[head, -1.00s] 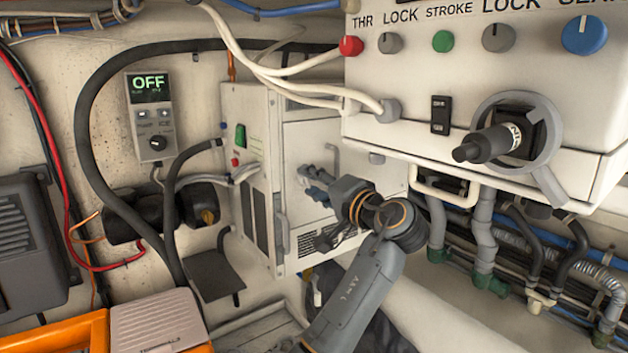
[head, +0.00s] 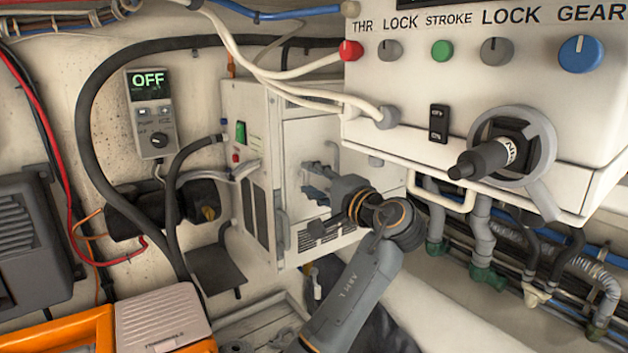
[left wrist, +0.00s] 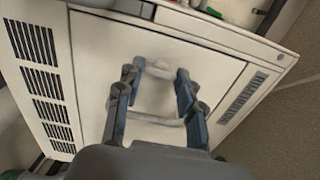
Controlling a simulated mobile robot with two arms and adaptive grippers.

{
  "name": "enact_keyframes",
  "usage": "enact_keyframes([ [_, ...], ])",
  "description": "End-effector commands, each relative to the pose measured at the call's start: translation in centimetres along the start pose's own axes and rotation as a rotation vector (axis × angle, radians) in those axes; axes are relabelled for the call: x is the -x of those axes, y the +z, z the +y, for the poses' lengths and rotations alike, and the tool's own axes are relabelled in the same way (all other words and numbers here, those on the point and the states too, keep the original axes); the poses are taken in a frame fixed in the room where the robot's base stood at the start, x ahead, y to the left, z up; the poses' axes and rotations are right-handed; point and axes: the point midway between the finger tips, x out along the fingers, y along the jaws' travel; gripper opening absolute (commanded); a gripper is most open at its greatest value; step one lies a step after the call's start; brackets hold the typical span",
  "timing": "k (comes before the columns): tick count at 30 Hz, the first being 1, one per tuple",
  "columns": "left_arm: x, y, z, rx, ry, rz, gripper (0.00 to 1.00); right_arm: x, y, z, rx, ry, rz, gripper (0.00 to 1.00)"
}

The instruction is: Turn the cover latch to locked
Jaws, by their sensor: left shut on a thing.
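The white cabinet's front cover (left wrist: 200,60) fills much of the left wrist view and also shows in the head view (head: 304,137). A small pale latch (left wrist: 158,68) stands out from the cover. My left gripper (left wrist: 155,76) has its blue-grey fingers on either side of the latch and is shut on it. In the head view, my left gripper (head: 316,183) is at the cover's front, and the latch is hidden behind its fingers. A curved pale handle (left wrist: 160,119) lies between the fingers, nearer my wrist. I cannot read any lock mark. My right gripper is in neither view.
A white control box (head: 400,155) with knobs and a large dark-handled switch (head: 485,158) overhangs on the right. Grey hoses (head: 480,230) run below it. A remote panel reading OFF (head: 150,113) hangs on the left wall. An orange case (head: 70,330) sits at lower left.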

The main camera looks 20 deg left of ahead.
Motion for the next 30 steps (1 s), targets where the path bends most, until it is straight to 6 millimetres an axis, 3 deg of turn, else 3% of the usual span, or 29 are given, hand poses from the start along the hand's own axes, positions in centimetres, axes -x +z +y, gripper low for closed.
enact_keyframes([
  [5,-0.1,0.1,-0.3,0.002,-0.008,0.0,0.06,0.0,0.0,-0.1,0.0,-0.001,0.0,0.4],
  [6,-0.1,0.1,-0.3,0.002,-0.008,0.0,0.45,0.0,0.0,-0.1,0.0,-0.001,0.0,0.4],
  [9,-0.1,0.1,-0.3,0.002,-0.006,0.0,0.6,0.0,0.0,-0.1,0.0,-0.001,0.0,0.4],
  [20,0.5,0.0,-0.1,0.001,-0.003,0.001,0.6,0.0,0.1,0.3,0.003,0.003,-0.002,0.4],
  [30,5.8,0.0,-0.1,0.002,-0.003,0.002,0.6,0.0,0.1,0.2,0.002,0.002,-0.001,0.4],
])
